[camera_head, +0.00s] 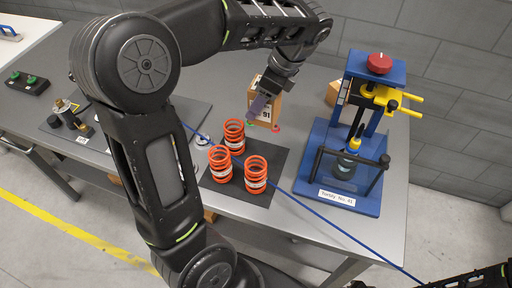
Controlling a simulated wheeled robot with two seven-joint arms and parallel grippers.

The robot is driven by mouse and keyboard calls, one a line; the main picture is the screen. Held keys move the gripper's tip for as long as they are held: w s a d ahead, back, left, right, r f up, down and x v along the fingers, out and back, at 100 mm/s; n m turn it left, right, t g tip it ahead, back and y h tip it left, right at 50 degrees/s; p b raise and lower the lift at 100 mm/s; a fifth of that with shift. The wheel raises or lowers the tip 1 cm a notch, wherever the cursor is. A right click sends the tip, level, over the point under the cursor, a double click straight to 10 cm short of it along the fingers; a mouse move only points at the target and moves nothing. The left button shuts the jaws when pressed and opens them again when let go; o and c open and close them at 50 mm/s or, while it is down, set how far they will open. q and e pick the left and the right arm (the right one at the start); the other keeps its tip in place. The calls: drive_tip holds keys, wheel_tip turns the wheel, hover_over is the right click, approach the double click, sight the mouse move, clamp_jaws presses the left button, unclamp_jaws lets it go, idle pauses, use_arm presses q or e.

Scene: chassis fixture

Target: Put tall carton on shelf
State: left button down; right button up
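A brown carton (266,115) with a white label stands upright at the back of the grey table, behind the dark mat. My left gripper (257,107) points down over the carton's front and hides part of it. I cannot tell whether its fingers touch the carton or how far apart they are. A second brown carton (332,93) is partly hidden behind the blue press. I cannot tell which carton is the taller. No shelf is clearly visible. Part of my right arm shows at the lower right corner, but its gripper is not clearly in view.
Several orange springs (221,165) stand on the dark mat (257,203). A blue press fixture (315,171) with yellow handles stands on the right. A blue cord (320,217) crosses the table's front edge. A grey brick wall (458,60) closes the back.

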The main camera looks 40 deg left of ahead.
use_arm(q)
wheel_tip(320, 180, down, 12)
drive_tip(key=b, duration=0.4)
drive_tip(key=shift+r, duration=0.2)
wheel_tip(320, 180, down, 4)
drive_tip(key=shift+r, duration=0.1)
drive_tip(key=shift+c, duration=2)
unclamp_jaws()
drive_tip(key=shift+f, duration=0.2)
